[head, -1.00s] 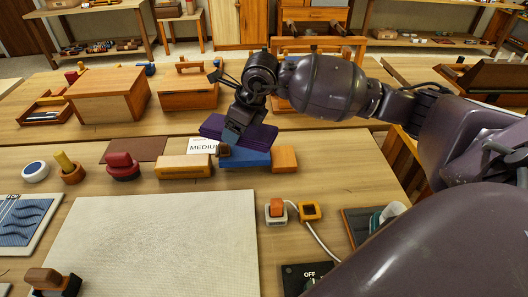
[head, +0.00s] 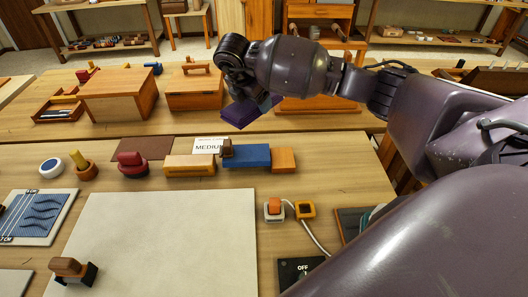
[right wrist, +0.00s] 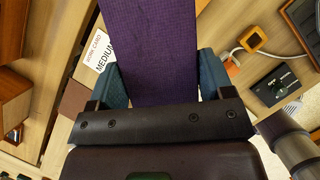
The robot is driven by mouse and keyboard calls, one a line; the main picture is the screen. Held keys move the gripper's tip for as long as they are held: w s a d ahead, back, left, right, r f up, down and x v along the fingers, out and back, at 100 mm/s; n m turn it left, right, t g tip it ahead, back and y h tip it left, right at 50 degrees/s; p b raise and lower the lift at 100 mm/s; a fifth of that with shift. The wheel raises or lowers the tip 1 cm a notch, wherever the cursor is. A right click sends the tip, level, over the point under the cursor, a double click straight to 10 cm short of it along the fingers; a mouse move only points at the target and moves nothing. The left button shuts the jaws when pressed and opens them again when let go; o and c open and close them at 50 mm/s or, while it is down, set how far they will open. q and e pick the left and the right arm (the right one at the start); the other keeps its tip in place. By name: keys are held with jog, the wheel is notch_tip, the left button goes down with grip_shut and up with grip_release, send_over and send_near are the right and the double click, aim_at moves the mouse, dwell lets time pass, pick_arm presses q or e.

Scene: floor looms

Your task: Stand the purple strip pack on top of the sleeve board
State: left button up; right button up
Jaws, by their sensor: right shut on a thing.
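The purple strip pack (head: 238,116) is held by my right gripper (head: 260,102), tilted, and in the head view it shows in front of the far table's near part. In the right wrist view the pack (right wrist: 150,45) fills the space between the two blue-grey fingers of the right gripper (right wrist: 160,88). The gripper is shut on it. I cannot tell for sure which thing is the sleeve board. My left gripper is not in view.
On the near table stand a blue block (head: 246,156), an orange block (head: 283,160), a yellow-tan block (head: 188,165) and a red-knobbed piece (head: 132,164). A MEDIUM card (head: 208,146) lies behind them. Wooden boxes (head: 120,92) stand on the far table.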

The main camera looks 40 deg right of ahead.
jog(key=m, duration=0.2)
jog(key=d+r+m+g+p, duration=0.1)
jog(key=m, duration=0.1)
jog(key=d+m+g, duration=0.1)
jog(key=m, duration=0.1)
jog(key=shift+w+d+r, duration=0.1)
jog(key=shift+w+r, duration=0.1)
jog(key=shift+w, duration=0.05)
jog(key=shift+d+m+g+p, duration=0.25)
jog(key=shift+m+g+p, duration=0.2)
jog(key=shift+m, duration=0.35)
jog(key=shift+d+m+g, duration=0.25)
jog(key=shift+m, duration=0.55)
jog(key=shift+f, duration=0.3)
notch_tip(320, 180, down, 9)
jog(key=b, duration=0.3)
send_over(267, 152)
jog(key=a, duration=0.1)
jog(key=f, duration=0.6)
jog(key=shift+w+f, duration=0.15)
jog(key=shift+w, duration=0.25)
notch_tip(267, 152, down, 4)
jog(key=shift+r, duration=0.15)
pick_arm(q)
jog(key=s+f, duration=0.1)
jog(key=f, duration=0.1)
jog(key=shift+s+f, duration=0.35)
pick_arm(e)
jog(key=shift+f, duration=0.2)
